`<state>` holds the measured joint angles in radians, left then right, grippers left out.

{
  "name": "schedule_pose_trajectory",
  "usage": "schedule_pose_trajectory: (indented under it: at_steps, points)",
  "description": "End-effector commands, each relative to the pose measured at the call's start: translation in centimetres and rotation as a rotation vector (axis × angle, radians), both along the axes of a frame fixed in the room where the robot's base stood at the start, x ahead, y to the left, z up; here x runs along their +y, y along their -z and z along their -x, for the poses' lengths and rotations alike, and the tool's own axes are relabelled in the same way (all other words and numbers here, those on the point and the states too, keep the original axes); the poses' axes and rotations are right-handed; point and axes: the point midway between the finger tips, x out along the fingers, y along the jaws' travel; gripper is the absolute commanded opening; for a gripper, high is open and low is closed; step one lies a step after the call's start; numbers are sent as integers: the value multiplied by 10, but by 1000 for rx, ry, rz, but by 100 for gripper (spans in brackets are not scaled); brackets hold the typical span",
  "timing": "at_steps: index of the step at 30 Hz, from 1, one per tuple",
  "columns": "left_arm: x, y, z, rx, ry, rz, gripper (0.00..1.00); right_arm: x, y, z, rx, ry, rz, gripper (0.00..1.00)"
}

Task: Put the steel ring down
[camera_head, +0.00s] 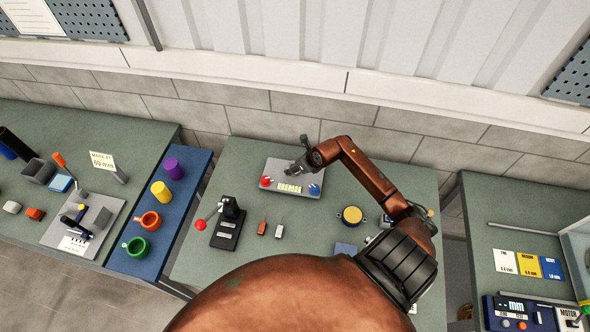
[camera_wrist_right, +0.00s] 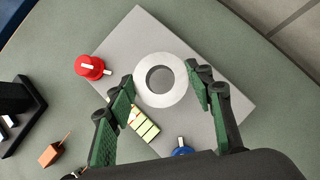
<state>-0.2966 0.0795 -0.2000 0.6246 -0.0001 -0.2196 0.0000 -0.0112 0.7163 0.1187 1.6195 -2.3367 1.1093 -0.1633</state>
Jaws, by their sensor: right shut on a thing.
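The steel ring (camera_wrist_right: 160,100) is a pale flat ring with a round hole, seen from above in the right wrist view. My right gripper (camera_wrist_right: 160,75) has a green-padded finger on each side of it and is shut on it. It overlaps the grey panel (camera_wrist_right: 139,28); I cannot tell whether it touches the panel or hangs above it. In the head view my right gripper (camera_head: 304,160) is over the back of this panel (camera_head: 275,170), and the ring cannot be made out. My left gripper is not in view.
The panel bears a red knob (camera_head: 266,182), a blue knob (camera_head: 314,190) and a pale green striped block (camera_head: 289,188). A black lever stand (camera_head: 229,222) is front left. A yellow-topped round part (camera_head: 352,215) is to the right.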

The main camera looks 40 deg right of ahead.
Motion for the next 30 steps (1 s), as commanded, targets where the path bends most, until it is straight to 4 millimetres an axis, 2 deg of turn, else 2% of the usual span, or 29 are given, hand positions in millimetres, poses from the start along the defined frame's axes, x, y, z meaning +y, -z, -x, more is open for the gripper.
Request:
schedule_pose_trajectory:
  at_steps: [2,9,18,19,26,30]
  points:
    - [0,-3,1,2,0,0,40,4,6,-6,0,0,-4,22]
    - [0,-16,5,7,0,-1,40,2,34,-4,-1,2,-1,22]
    - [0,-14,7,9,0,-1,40,1,37,-4,-1,1,1,22]
    - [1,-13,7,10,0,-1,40,1,38,-4,0,1,0,48]
    - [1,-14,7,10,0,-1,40,1,37,-4,0,1,0,64]
    - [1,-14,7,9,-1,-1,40,1,37,-4,0,1,0,65]
